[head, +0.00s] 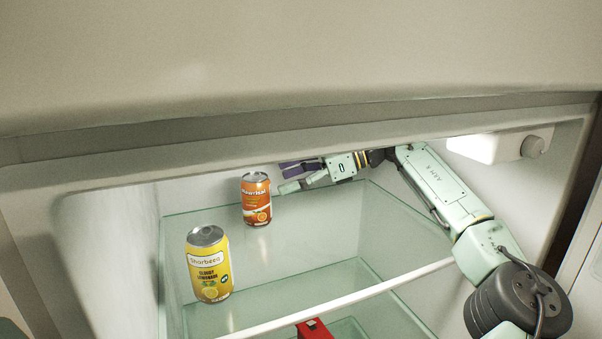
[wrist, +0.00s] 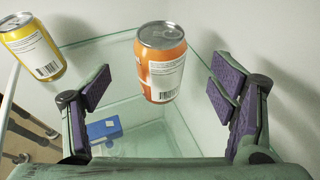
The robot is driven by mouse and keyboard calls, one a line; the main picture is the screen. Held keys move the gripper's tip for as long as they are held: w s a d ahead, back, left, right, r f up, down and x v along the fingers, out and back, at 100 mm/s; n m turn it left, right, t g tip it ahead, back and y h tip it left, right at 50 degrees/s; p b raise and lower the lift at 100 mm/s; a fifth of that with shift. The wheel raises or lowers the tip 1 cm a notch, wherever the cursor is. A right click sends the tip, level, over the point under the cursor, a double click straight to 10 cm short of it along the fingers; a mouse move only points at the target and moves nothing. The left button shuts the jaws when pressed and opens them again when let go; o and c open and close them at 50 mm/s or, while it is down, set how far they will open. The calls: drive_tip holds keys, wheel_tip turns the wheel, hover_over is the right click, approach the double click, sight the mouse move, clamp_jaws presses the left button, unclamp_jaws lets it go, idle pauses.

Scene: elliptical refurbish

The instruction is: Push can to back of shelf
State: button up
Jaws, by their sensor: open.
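An orange can (head: 256,199) stands upright on the glass shelf (head: 310,235), toward the back left in the head view. A yellow can (head: 209,265) stands upright nearer the front left. My gripper (head: 282,178) is open and empty, just right of the orange can. In the wrist view, the orange can (wrist: 161,62) is ahead of my gripper (wrist: 162,88), between the lines of the two purple-padded fingers, with no contact visible. The yellow can (wrist: 32,46) is at the upper left there. The task does not say which can is meant.
A lower glass shelf shows through the upper one, with a red item (head: 314,329) near the front and a blue item (wrist: 103,130) below. White walls (head: 115,245) enclose the sides. A light housing (head: 495,146) hangs at the upper right. The shelf's right side is clear below my arm.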

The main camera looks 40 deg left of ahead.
sight(256, 188)
drive_tip(key=x, duration=0.7)
drive_tip(key=shift+s+a+f+p, duration=0.1)
drive_tip(key=shift+s+a+p, duration=0.15)
drive_tip(key=shift+p, duration=0.1)
drive_tip(key=shift+c, duration=0.4)
drive_tip(key=c, duration=1.5)
